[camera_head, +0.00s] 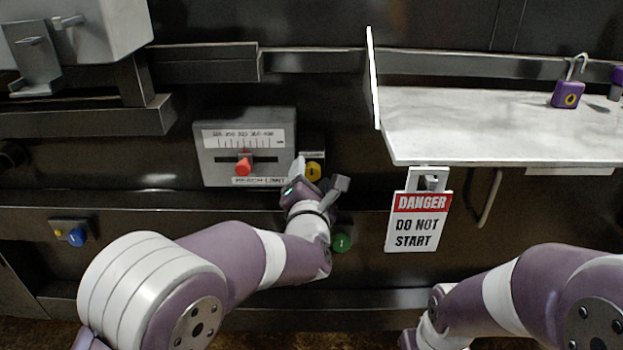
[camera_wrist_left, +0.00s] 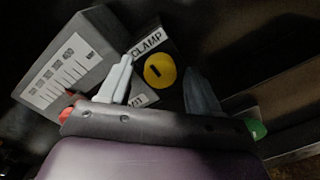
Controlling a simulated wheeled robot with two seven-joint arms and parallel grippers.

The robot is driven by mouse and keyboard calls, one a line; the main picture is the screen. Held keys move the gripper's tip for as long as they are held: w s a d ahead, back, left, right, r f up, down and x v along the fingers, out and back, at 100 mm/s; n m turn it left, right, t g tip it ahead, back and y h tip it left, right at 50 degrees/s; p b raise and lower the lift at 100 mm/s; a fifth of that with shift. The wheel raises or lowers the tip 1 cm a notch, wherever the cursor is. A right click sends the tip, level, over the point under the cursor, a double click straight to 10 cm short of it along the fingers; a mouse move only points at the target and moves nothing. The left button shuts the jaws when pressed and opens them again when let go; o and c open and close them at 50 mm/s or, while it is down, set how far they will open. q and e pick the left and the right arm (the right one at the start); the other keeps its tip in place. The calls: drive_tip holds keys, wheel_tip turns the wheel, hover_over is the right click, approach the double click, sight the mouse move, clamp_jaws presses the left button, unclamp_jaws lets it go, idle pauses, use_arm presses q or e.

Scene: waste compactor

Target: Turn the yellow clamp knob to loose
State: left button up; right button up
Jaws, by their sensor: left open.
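The yellow clamp knob (camera_head: 313,171) sits on a small plate just right of the grey slider box in the head view. In the left wrist view the yellow knob (camera_wrist_left: 160,70) is round, with a short dark mark on its face, beside a label reading CLAMP (camera_wrist_left: 147,44). My left gripper (camera_head: 320,176) is open in front of the knob. In the left wrist view its two fingers (camera_wrist_left: 160,86) stand on either side of the knob in the picture; I cannot tell whether they touch it. My right arm (camera_head: 530,295) shows at lower right, but its gripper is out of view.
The grey box (camera_head: 205,165) carries a scale and a red slider knob (camera_head: 243,166). A green button (camera_head: 341,243) is below the gripper, a blue knob (camera_head: 76,237) at left. A DANGER sign (camera_head: 418,222) hangs under the pale shelf (camera_head: 480,120), which holds a purple padlock (camera_head: 567,94).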

use_arm(q)
drive_tip(key=shift+w, duration=0.25)
drive_tip(key=c, duration=1)
drive_tip(key=shift+c, duration=0.2)
